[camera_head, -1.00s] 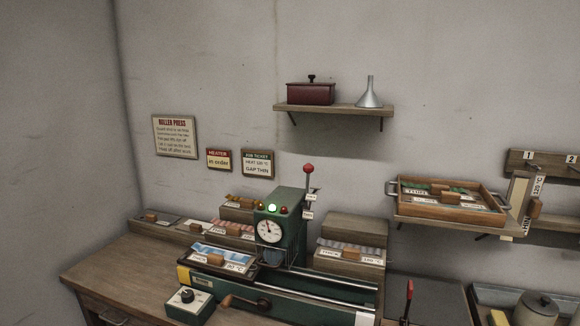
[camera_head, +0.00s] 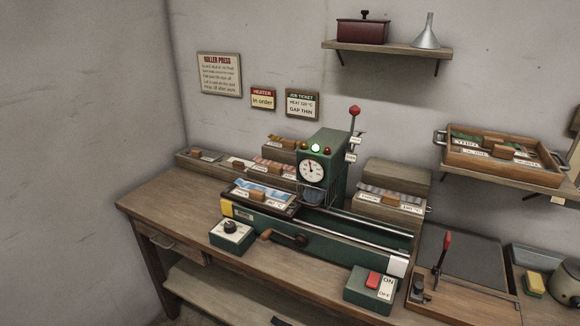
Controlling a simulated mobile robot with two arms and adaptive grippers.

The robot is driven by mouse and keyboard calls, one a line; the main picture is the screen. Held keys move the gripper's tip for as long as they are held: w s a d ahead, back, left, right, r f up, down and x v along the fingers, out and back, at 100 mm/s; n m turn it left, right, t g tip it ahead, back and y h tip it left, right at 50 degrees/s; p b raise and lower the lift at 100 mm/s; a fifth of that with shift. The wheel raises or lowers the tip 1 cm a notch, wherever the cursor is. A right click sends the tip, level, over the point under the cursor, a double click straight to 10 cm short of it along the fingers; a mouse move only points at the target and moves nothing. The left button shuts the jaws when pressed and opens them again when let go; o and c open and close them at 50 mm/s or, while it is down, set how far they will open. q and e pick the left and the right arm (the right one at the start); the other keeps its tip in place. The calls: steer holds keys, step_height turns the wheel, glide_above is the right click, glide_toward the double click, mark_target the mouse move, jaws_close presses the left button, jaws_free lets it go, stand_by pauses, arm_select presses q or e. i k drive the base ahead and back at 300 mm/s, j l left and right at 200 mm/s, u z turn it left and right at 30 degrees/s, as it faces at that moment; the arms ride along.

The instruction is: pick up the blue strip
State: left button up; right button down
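A blue strip (camera_head: 262,189), with white wavy marks, lies in a dark tray (camera_head: 283,211) at the left end of the green roller press (camera_head: 328,155). A small brown wooden block and white labels sit at the strip's front. The press has a white dial, a lit green lamp and a red-knobbed lever. Neither of my grippers shows in the head view.
The wooden bench (camera_head: 150,200) has clear room at its left. A control box with a dark knob (camera_head: 231,236) and an ON/OFF box (camera_head: 371,289) stand in front. Wooden boxes (camera_head: 398,174) stand behind. A wall shelf (camera_head: 388,50) and a tray of strips (camera_head: 502,167) are higher up.

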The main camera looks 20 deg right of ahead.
mark_target(278, 201)
steer(key=z, duration=0.45)
steer(key=i+j+z, duration=0.3)
steer(key=j+z, duration=0.3)
steer(key=i+j+z, duration=0.15)
steer(key=j+z, duration=0.15)
steer(key=j, duration=0.25)
steer(key=i+j+z, duration=0.1)
steer(key=j+z, duration=0.2)
steer(key=j, duration=0.1)
